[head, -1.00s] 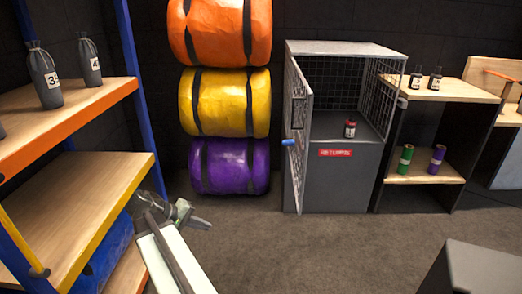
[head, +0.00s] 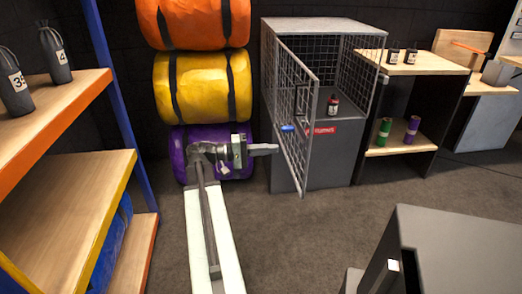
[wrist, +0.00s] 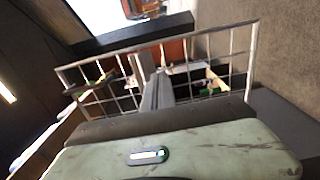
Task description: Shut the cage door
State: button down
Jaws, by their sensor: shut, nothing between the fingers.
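The grey cage (head: 325,26) stands on a dark cabinet, its mesh door (head: 298,95) hinged at the left front and partly open, swung out toward me. A blue handle (head: 288,128) sits on the door's outer face. My gripper (head: 277,149) is shut and empty, just left of the door and slightly below the handle. In the wrist view my gripper's fingers (wrist: 158,88) lie before the door mesh (wrist: 235,65); whether they touch it I cannot tell. A small dark bottle with a red label (head: 333,104) stands inside the cage.
Orange, yellow and purple rolls (head: 203,88) are stacked behind my arm. A shelf with numbered bottles (head: 60,95) stands close on the left. A low wooden-topped shelf (head: 425,62) is right of the cage. A grey box (head: 450,225) is at front right. Floor between is clear.

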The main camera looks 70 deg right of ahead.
aim_at(303, 146)
jog(key=x, duration=0.8)
jog(key=shift+s+d, duration=0.1)
jog(key=shift+s, duration=0.1)
